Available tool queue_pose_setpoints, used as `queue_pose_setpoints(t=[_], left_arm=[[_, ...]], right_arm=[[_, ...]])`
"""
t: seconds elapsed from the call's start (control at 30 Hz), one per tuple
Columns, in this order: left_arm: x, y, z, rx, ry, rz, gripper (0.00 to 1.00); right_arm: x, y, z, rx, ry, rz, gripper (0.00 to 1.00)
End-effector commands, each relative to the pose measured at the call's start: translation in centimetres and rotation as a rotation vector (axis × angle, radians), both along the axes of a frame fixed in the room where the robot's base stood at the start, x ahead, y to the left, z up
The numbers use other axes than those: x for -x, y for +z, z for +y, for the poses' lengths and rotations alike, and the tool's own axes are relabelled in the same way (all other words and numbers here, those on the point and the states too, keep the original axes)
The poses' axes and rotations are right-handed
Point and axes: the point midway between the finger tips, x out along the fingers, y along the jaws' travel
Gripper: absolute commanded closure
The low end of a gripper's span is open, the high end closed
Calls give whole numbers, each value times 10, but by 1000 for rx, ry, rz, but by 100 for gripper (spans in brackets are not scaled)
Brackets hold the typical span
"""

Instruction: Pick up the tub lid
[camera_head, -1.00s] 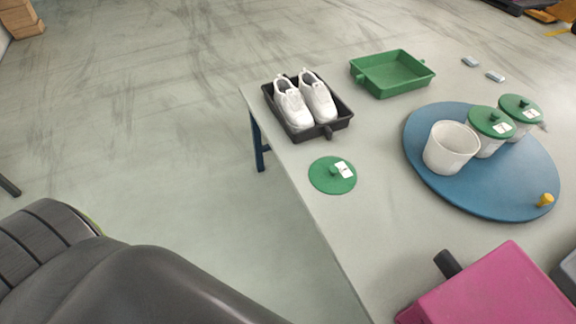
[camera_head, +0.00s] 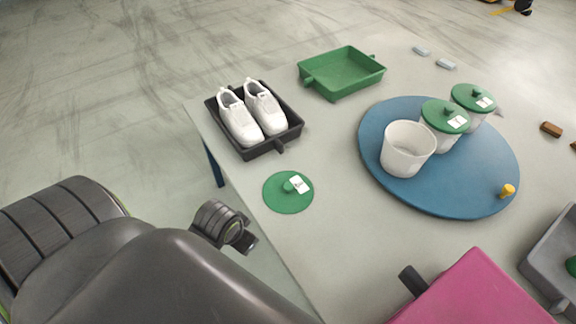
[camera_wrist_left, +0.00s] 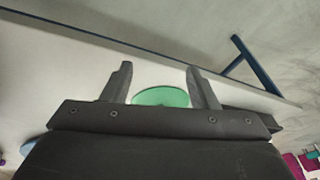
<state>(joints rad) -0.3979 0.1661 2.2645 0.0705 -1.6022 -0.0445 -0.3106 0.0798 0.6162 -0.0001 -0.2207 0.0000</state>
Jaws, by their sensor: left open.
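The tub lid (camera_head: 288,193) is a round green disc with a small green knob and a white label. It lies flat on the table near its left edge, in front of the black tray. An open white tub (camera_head: 408,150) stands without a lid on the blue round board. My left gripper (camera_head: 240,236) is just off the table edge, below and left of the lid in the head view. In the left wrist view my left gripper (camera_wrist_left: 161,85) is open and empty, and part of the green lid (camera_wrist_left: 160,97) shows between its fingers. My right gripper is not in view.
A black tray (camera_head: 290,137) holds white shoes (camera_head: 252,112). A green tray (camera_head: 342,75) is behind. The blue board (camera_head: 375,115) also carries two lidded tubs (camera_head: 444,124) and a yellow peg (camera_head: 507,190). A pink box (camera_head: 475,295) is at front right.

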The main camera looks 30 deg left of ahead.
Motion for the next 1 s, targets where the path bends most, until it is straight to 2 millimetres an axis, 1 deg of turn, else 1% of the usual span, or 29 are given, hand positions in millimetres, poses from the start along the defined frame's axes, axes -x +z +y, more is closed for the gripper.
queue_pose_setpoints(t=[0.03,0.17,0.27,0.37,0.4,0.47,0.5,0.6,0.7,0.8,0.87,0.93,1.0], left_arm=[[-13,2,0,2,-24,8,47],[-41,2,1,8,-81,46,47],[-69,3,3,10,-129,79,47],[-103,7,8,15,-180,120,47],[-119,10,10,17,-199,138,47],[-143,17,14,19,-229,166,47],[-158,23,17,22,-246,184,47],[-191,40,23,31,-283,223,47],[-215,58,28,41,-309,251,47],[-231,72,31,50,-328,270,47],[-237,78,32,55,-333,277,47],[-240,80,33,58,-338,282,47],[-241,76,33,60,-340,286,47]], right_arm=[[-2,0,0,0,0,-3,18],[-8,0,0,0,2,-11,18],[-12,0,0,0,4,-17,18],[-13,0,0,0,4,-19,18],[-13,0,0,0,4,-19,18],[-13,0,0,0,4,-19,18],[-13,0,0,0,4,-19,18],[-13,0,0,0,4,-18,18],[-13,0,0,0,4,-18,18],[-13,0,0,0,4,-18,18],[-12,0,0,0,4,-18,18],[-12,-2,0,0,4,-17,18],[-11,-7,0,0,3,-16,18]])
